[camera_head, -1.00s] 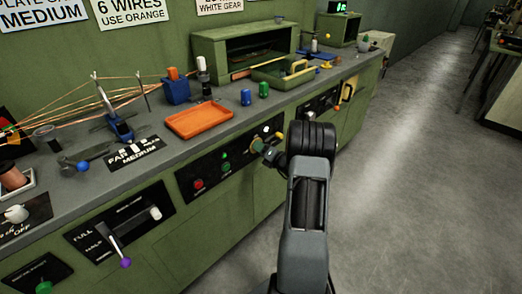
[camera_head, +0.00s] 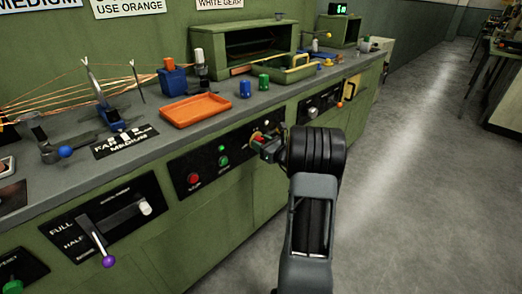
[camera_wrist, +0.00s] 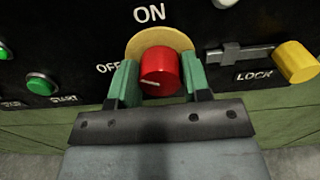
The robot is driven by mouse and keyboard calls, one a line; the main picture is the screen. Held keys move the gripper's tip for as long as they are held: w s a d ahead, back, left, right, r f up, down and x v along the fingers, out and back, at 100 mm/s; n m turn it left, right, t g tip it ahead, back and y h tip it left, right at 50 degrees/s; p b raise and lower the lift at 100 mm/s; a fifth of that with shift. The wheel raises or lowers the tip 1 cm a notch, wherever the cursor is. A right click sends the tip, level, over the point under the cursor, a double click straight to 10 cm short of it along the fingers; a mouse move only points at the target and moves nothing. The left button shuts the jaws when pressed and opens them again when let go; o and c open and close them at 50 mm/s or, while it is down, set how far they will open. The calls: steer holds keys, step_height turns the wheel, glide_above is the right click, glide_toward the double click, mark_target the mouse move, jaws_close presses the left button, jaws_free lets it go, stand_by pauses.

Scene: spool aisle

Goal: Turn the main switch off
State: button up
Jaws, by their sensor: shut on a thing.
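The main switch is a round red knob (camera_wrist: 160,64) on a yellow disc (camera_wrist: 134,46) in the black panel, with ON printed above and OFF at its left. My gripper (camera_wrist: 159,82) has one green finger pad on each side of the knob and is shut on it. The knob's white mark lies nearly level, toward the left side where OFF is printed. In the head view my gripper (camera_head: 268,146) is at the panel, and my wrist hides part of the switch.
A yellow LOCK knob (camera_wrist: 295,62) on a slide is just right of the switch. A green START button (camera_wrist: 41,84) is at the left. The bench above holds an orange tray (camera_head: 196,110) and blue and green cylinders. Open floor lies right of the bench.

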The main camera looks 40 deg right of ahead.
steer(key=n+b, duration=0.1)
steer(key=b, duration=0.1)
steer(key=n+b, duration=0.2)
steer(key=shift+f+n, duration=0.3)
steer(key=n+b, duration=0.2)
steer(key=b, duration=0.1)
steer(key=shift+r+n, duration=0.15)
steer(key=shift+n, duration=0.15)
steer(key=shift+r+n, duration=0.1)
steer(key=shift+n, duration=0.2)
steer(key=o, duration=0.9)
steer(key=shift+s, duration=0.1)
steer(key=s+p, duration=0.1)
steer(key=s, duration=0.3)
steer(key=s+d+p, duration=0.1)
steer(key=s, duration=0.4)
steer(key=s+d+p, duration=0.1)
steer(key=s, duration=0.3)
steer(key=shift+s+d, duration=0.2)
steer(key=shift+s, duration=0.05)
